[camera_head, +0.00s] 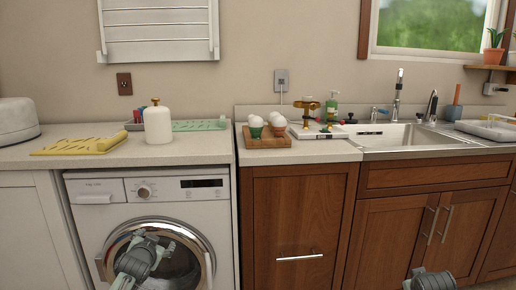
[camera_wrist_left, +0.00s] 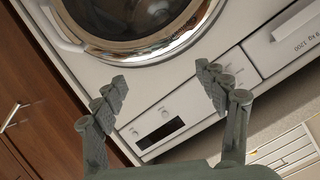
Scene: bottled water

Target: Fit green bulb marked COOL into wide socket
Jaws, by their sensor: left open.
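A bulb with a white globe and green base (camera_head: 255,131) stands upright on a wooden board (camera_head: 264,143) on the counter. A similar bulb with an orange-red base (camera_head: 278,131) stands just right of it. Any COOL marking is too small to read. A brass-coloured stand (camera_head: 306,105) and a flat white piece with dark parts (camera_head: 318,133) are to the right; I cannot tell which holds the wide socket. My left gripper (camera_head: 140,262) is open and empty before the washing machine; its spread fingers show in the left wrist view (camera_wrist_left: 160,76). My right gripper (camera_head: 430,281) is partly visible at the bottom edge.
The washing machine (camera_head: 150,215) stands under the left counter. A green bottle (camera_head: 332,106) and the sink (camera_head: 400,136) are to the right. The left counter's front is clear.

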